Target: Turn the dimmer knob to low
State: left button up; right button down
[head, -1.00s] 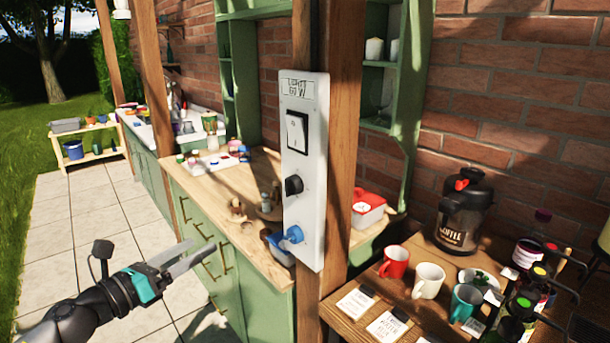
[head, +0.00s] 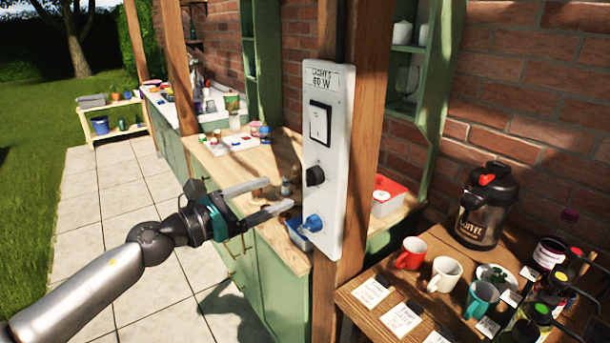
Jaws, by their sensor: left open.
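A white switch panel (head: 343,150) is fixed to a wooden post and carries a label reading "LIGHTS 60 W". It has a white rocker switch (head: 319,124) near the top, a black round knob (head: 315,175) in the middle and a blue knob (head: 312,223) near the bottom. Which of these two knobs is the dimmer I cannot tell from any label. My left gripper (head: 279,194) is open and empty, to the left of the panel, with its fingers pointing right toward the knobs. The fingers look apart from the panel. My right gripper is not in view.
The wooden post (head: 360,130) stands behind the panel. A green cabinet with a wooden counter (head: 225,165) lies behind my left gripper. At right, a table holds mugs, cards, bottles and a coffee urn (head: 487,207). Paving on the left is clear.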

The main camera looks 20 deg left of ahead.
aim_at(307, 179)
pick_arm(q)
jog(key=p+x, duration=0.1)
jog(key=x, duration=0.6)
jog(key=shift+w+d+p, duration=0.1)
jog(key=shift+p, duration=0.25)
jog(key=shift+x, duration=0.95)
jog(key=shift+c, duration=0.2)
grip_shut()
